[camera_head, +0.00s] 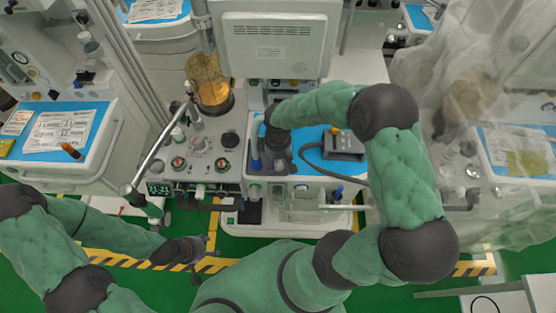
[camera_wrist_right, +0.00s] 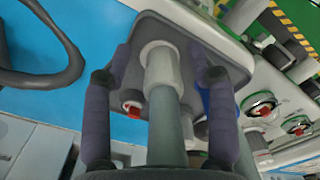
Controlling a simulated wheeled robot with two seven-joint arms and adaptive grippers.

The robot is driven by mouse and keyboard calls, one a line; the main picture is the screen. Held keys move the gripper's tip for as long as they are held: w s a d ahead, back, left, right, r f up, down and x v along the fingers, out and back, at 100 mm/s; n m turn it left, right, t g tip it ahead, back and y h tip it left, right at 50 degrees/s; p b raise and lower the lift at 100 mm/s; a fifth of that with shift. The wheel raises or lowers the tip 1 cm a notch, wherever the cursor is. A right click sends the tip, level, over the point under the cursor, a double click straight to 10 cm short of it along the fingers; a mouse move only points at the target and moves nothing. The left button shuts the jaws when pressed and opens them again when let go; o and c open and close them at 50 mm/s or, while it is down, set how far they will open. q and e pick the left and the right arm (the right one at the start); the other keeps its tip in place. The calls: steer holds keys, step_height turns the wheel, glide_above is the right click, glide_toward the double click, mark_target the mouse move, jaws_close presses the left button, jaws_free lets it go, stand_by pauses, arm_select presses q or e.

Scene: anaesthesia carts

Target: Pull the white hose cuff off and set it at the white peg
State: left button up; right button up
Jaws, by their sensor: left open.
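The white hose cuff (camera_wrist_right: 162,70) sits at the end of a grey-green hose (camera_wrist_right: 167,125), against a grey panel (camera_wrist_right: 145,33) in the right wrist view. My right gripper (camera_wrist_right: 160,55) is open, with one dark finger on each side of the cuff and hose; gaps show on both sides. In the head view my right gripper (camera_head: 277,158) is over the middle cart and hides the cuff. My left gripper (camera_head: 196,252) is open and empty, low over the floor in front of the cart. I cannot make out the white peg for certain in either view.
A grey device (camera_head: 343,145) with a dark cable lies on the blue mat (camera_head: 318,163), right of my right gripper. A metal arm (camera_head: 160,150) and an amber canister (camera_head: 208,82) stand to the left. A monitor (camera_head: 272,45) is behind.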

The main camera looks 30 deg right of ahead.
step_height(320, 180, up, 12)
steer(key=shift+w, duration=0.15)
stand_by(0.5)
